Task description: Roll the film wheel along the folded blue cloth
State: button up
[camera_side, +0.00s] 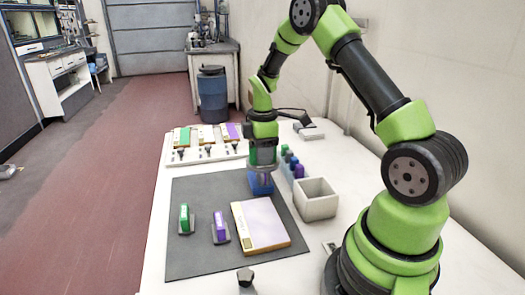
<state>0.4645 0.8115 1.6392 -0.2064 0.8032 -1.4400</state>
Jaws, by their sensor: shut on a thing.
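My gripper (262,166) is shut on a blue thing (261,184), low over the far part of the dark grey mat (205,258). I cannot tell if this blue thing is the film wheel, nor if it touches the mat. A flat pale lilac and tan slab (259,223) lies on the mat, nearer the camera than my gripper. No folded blue cloth can be made out. A green block (185,217) and a purple block (220,228), each on a dark base, stand on the mat left of the slab.
A white rack (170,157) with green, white and purple pieces lies behind the mat. Several small coloured bottles (298,169) and an open grey-white box (317,199) stand to the right. A dark knob (245,278) is at the front. The mat's left front is clear.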

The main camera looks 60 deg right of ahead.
jog(key=shift+f, duration=0.3)
dwell(0.9)
jog(key=shift+w+d, duration=2.25)
jog(key=shift+d, duration=0.05)
jog(key=shift+r, duration=0.1)
jog(key=shift+s+a+r, duration=0.3)
jog(key=shift+s+a, duration=0.45)
jog(key=shift+s+a+r, duration=0.35)
jog(key=shift+s+a, duration=0.4)
jog(key=shift+a, duration=0.05)
jog(key=shift+s+a+r, duration=0.3)
jog(key=shift+s+a, duration=0.45)
jog(key=shift+f, duration=1.05)
dwell(1.1)
